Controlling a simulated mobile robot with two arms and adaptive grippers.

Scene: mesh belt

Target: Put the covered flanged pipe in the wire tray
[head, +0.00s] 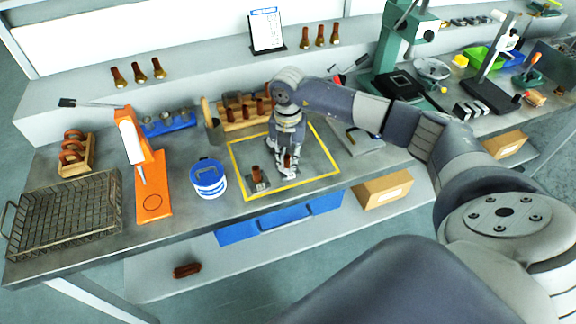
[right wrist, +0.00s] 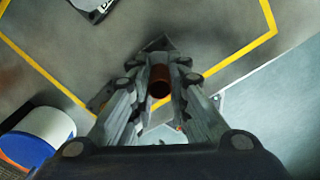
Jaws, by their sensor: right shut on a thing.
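The wire tray (head: 22,252) is a dark mesh basket with a side handle at the left end of the bench. My right gripper (head: 287,168) points down inside the yellow-outlined square. It is shut on a brown pipe, which shows as a brown round end (right wrist: 160,78) between the fingers in the right wrist view. Grey flange-like corners show around it, but the fingers hide most of it. Another brown pipe on a square grey flange (head: 257,178) stands upright just left of the gripper. Whether the held pipe touches the bench is unclear. My left gripper is out of view.
Between the square and the tray stand a blue-and-white bucket (head: 209,180) and a tall orange press (head: 152,190). A wooden rack (head: 78,165) stands behind the tray. A wooden holder with brown pieces (head: 240,120) is behind the square. The tray looks empty.

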